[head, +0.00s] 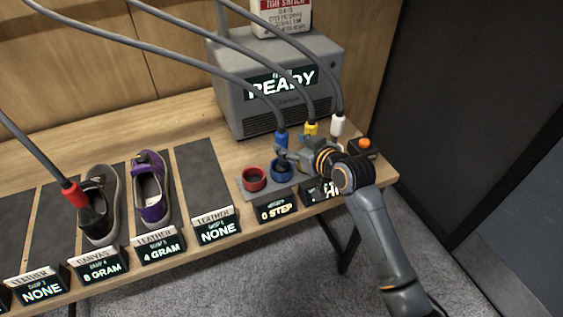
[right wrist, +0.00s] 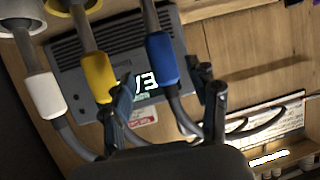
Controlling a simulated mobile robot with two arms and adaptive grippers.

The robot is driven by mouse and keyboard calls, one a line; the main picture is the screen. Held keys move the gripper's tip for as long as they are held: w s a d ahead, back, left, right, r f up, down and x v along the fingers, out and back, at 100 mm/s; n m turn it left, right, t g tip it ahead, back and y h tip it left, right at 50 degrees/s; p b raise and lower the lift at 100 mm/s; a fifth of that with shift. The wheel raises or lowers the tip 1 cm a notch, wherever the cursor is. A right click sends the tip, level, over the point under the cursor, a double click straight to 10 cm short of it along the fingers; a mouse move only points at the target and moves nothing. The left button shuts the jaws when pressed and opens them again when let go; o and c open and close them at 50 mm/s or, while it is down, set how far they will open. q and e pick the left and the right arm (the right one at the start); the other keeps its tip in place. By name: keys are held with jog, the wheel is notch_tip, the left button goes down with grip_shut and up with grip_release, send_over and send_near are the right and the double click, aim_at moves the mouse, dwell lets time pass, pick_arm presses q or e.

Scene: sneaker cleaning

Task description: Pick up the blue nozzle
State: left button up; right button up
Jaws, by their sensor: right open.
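The blue nozzle (head: 281,140) hangs on a grey hose above the blue-rimmed holder (head: 281,171) at the right part of the table. My right gripper (head: 284,157) reaches in from the right, its fingers close to the blue nozzle. No contact can be made out. My left gripper is not in view.
The yellow nozzle (head: 311,129) and white nozzle (head: 338,125) stand just right, the yellow (right wrist: 98,77) close by the left finger in the wrist view. A grey machine (head: 240,110) stands behind. A red nozzle (head: 74,194) sits at a sneaker; a red-rimmed holder (head: 254,179) is left.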

aim_at(285, 141)
jog(key=shift+p+x, duration=0.65)
jog(key=shift+x, duration=1.95)
jog(key=shift+s+a, duration=0.1)
jog(key=shift+a, duration=0.05)
jog(key=shift+r, duration=0.1)
grip_shut()
